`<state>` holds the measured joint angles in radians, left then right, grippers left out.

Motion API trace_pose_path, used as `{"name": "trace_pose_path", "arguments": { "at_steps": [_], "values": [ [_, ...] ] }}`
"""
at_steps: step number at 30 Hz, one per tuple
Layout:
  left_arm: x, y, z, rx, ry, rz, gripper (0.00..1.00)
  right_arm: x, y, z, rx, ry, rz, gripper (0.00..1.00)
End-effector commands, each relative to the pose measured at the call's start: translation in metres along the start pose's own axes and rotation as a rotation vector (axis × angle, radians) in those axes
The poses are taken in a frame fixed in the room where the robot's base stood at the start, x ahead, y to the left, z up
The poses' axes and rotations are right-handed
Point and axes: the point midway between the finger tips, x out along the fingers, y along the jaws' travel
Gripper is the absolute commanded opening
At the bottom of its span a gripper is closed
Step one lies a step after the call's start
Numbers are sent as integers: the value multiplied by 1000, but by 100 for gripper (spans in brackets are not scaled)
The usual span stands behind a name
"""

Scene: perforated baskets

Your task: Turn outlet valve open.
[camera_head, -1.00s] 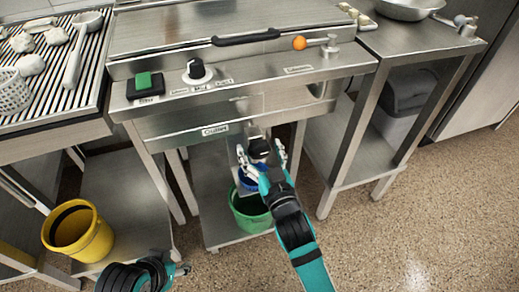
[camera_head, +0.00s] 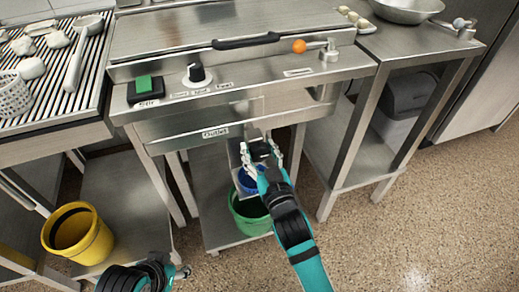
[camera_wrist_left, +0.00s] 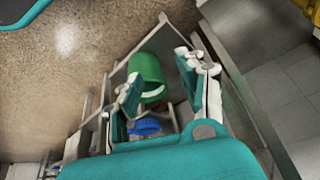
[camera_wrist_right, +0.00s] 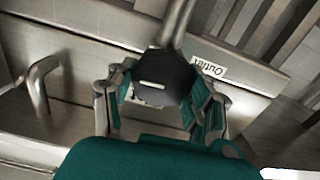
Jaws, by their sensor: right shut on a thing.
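The outlet valve handle (camera_head: 260,150) is a black knob below the white "Outlet" label (camera_head: 215,133) on the front of the steel unit. In the right wrist view the black handle (camera_wrist_right: 163,82) has a short white mark and sits at the end of a metal pipe, near the label (camera_wrist_right: 209,68). My right gripper (camera_head: 261,158) is shut on this handle, with one finger on each side of it. My left gripper (camera_wrist_left: 160,88) is open and empty, low at the front left and away from the valve; its fingers show in the left wrist view.
A green bucket (camera_head: 250,222) stands on the lower shelf below the valve, with a blue object (camera_head: 248,181) above it. A yellow bucket (camera_head: 78,235) is at the left. A control knob (camera_head: 197,75) and a green switch (camera_head: 144,84) are on the panel. The floor at right is clear.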

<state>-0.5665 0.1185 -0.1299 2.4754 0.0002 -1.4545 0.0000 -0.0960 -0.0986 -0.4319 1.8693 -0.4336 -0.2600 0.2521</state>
Motion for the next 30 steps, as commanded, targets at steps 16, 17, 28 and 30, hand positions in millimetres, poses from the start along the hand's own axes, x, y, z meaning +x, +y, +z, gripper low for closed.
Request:
{"name": "trace_pose_path", "arguments": {
  "at_steps": [16, 17, 28, 30],
  "values": [
    [-12, -4, 27, -5, -136, -7, 40, 0, 0, 0, -90, -2, 1, 58],
    [-12, -4, 27, -5, -136, -7, 40, 0, 0, 0, -90, -2, 1, 62],
    [-12, -4, 27, -5, -134, -7, 40, -1, 0, 0, -89, -2, 1, 75],
    [-12, -4, 27, -5, -134, -7, 40, -4, 0, 1, -89, -2, 1, 75]
  ]
}}
